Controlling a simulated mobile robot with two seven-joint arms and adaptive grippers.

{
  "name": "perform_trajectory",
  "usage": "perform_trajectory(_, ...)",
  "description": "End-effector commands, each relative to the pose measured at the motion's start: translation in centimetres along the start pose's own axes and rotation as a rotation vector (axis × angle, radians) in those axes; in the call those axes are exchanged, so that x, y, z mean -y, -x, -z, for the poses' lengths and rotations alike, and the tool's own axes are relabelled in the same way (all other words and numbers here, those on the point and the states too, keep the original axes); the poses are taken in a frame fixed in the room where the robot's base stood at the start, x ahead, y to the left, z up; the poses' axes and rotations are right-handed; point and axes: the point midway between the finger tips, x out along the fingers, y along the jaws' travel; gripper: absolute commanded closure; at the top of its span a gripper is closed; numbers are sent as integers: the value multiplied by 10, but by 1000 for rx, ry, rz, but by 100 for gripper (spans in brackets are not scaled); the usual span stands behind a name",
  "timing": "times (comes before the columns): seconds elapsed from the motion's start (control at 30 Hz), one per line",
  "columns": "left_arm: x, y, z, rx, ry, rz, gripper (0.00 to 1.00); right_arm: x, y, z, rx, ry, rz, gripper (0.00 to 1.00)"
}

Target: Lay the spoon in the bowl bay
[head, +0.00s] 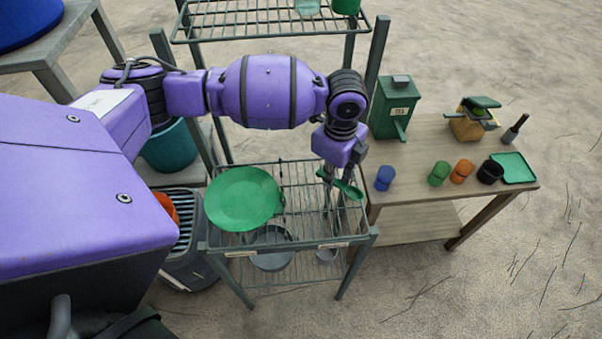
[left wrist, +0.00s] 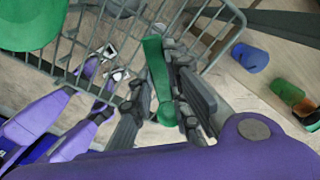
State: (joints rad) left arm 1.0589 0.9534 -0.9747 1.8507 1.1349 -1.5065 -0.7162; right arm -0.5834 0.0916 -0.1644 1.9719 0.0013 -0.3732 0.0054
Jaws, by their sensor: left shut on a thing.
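A green spoon (head: 349,188) is held in my left gripper (head: 333,178) over the right part of the wire rack. In the left wrist view the spoon (left wrist: 158,68) lies between the two dark fingers of the left gripper (left wrist: 158,82), which are shut on it. The rack's top has a wire rim (head: 215,241) and two pale labels on its front edge, too small to read. I cannot tell which label marks the bowl bay. A green plate (head: 243,198) lies on the left part. My right gripper is not in view.
A grey basin (head: 272,259) shows below the rack's top. A wooden table (head: 425,149) to the right holds a green tea box (head: 395,108), several cups and a green tray (head: 513,168). The rack's upper shelf (head: 260,25) stands behind my arm.

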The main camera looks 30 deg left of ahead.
Motion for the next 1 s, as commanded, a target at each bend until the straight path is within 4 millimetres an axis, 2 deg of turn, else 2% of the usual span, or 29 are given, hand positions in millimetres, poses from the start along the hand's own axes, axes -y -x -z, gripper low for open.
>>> perform_trajectory(0.23,14,-13,4,-1,-2,5,99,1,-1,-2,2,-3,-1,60)
perform_trajectory(0.43,12,-40,2,1,0,4,99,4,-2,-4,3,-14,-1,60)
perform_trajectory(0.8,13,-44,3,0,-1,6,99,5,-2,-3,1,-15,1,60)
perform_trajectory(0.83,13,-43,3,0,-2,7,82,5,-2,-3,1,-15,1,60)
perform_trajectory(0.93,13,-43,3,1,-2,7,69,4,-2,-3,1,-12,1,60)
perform_trajectory(1.0,13,-43,2,1,-2,7,66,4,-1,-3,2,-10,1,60)
